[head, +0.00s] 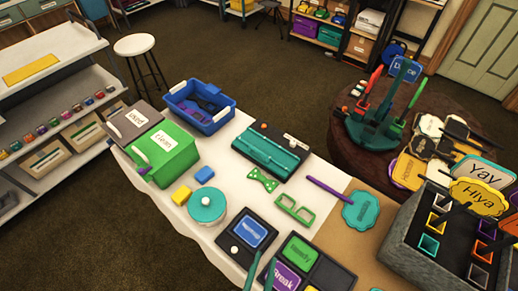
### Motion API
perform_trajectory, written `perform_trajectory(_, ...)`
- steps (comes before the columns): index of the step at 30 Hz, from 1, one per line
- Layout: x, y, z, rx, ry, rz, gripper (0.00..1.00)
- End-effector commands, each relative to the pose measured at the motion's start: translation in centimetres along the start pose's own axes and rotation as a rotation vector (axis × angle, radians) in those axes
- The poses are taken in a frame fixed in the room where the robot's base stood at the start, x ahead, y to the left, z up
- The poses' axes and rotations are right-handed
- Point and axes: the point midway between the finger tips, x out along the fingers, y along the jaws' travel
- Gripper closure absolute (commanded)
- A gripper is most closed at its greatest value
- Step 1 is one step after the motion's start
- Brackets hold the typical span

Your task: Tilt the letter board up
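No thing in the head view is plainly marked as the letter board. A flat dark panel with a long teal insert (270,152) lies on the white-covered table and may be it. It looks flat, not tilted. Two slim teal prongs at the bottom edge look like the fingertips of my gripper (264,259). They stand apart with a gap and nothing visible between them. They are over the near side of the table, below the panel and well apart from it. The rest of my gripper is out of view.
Near the prongs lie dark trays with a blue card (249,232), a green card (300,251) and a purple card (287,277). A teal round tin (207,205), green bow tie (263,180), green box (165,152) and blue bin (200,106) share the table.

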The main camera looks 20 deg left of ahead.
Motion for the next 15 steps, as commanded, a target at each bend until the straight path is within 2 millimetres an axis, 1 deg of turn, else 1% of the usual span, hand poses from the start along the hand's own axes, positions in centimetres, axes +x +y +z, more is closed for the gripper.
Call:
perform_trajectory(1, 2.1, -1.4, 0.0, 0.040, 0.008, -0.025, 0.72)
perform_trajectory(5, 6.5, -5.2, 0.2, 0.129, -0.002, -0.100, 0.72)
perform_trajectory(6, 7.8, -6.6, 0.1, 0.152, -0.006, -0.127, 0.72)
perform_trajectory(8, 9.7, -8.6, -0.1, 0.183, -0.014, -0.170, 0.72)
perform_trajectory(9, 10.9, -10.0, -0.4, 0.202, -0.018, -0.201, 0.72)
perform_trajectory(11, 12.7, -12.1, -0.9, 0.225, -0.028, -0.248, 0.72)
perform_trajectory(12, 13.8, -13.6, -1.2, 0.236, -0.034, -0.281, 0.72)
perform_trajectory(14, 15.3, -15.8, -1.9, 0.251, -0.044, -0.332, 0.72)
perform_trajectory(15, 16.3, -17.3, -2.3, 0.257, -0.052, -0.367, 0.72)
